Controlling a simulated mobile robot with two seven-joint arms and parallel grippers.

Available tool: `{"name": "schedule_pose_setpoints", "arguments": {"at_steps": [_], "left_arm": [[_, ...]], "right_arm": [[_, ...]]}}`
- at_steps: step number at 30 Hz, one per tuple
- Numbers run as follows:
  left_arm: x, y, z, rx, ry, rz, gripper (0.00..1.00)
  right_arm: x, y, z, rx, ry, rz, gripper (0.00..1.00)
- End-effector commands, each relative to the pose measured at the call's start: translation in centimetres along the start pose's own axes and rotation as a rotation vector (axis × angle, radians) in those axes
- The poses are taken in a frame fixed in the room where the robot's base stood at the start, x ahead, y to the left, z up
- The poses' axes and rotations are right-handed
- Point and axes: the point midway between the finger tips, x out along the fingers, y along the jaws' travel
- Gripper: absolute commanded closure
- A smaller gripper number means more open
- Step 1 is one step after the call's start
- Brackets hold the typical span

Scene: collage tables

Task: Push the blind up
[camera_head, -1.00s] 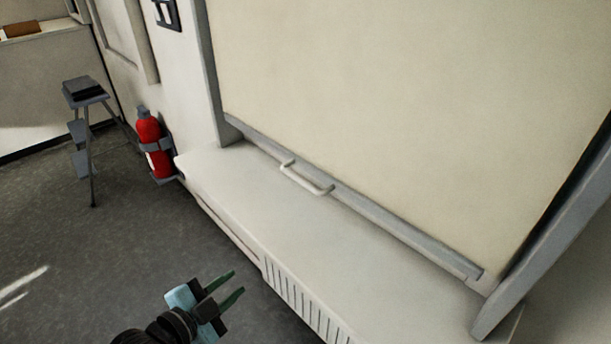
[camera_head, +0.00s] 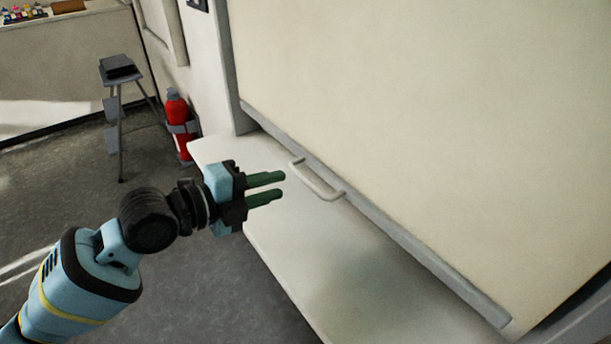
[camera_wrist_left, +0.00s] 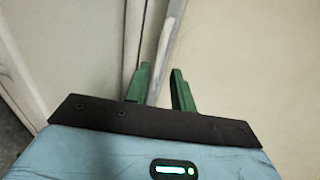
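The cream blind (camera_head: 420,100) hangs down close to the white sill (camera_head: 340,270) in the head view. A grey bottom rail (camera_head: 400,234) runs along its lower edge, with a pale bar handle (camera_head: 318,184) on it. My left gripper (camera_head: 281,186) is open and empty. It is over the sill, just left of the handle and apart from it in the picture, fingers pointing right. In the left wrist view, its green fingers (camera_wrist_left: 160,75) stand apart with a grey strip showing between them. I cannot tell which part that is. My right gripper is not in view.
A red fire extinguisher (camera_head: 178,120) is mounted by the wall left of the sill. A grey stool (camera_head: 120,75) stands further left. A side table (camera_head: 60,60) with small items is at the back left. The floor between is clear.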

Motion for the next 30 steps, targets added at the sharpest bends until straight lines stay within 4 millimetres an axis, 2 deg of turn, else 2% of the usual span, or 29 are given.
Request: {"name": "schedule_pose_setpoints", "arguments": {"at_steps": [15,21,28,30], "left_arm": [[6.5,-0.2,0.0,-0.002,0.000,-0.002,0.75],[7.4,-0.1,0.0,0.000,0.000,-0.001,0.75],[7.4,0.0,0.0,0.000,0.000,-0.001,0.75],[7.4,0.0,0.0,0.000,0.000,-0.001,0.83]], "right_arm": [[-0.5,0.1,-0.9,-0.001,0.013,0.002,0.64],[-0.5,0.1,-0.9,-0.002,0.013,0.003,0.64],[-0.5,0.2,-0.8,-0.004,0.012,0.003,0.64],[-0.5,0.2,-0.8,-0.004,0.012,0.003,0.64]]}}
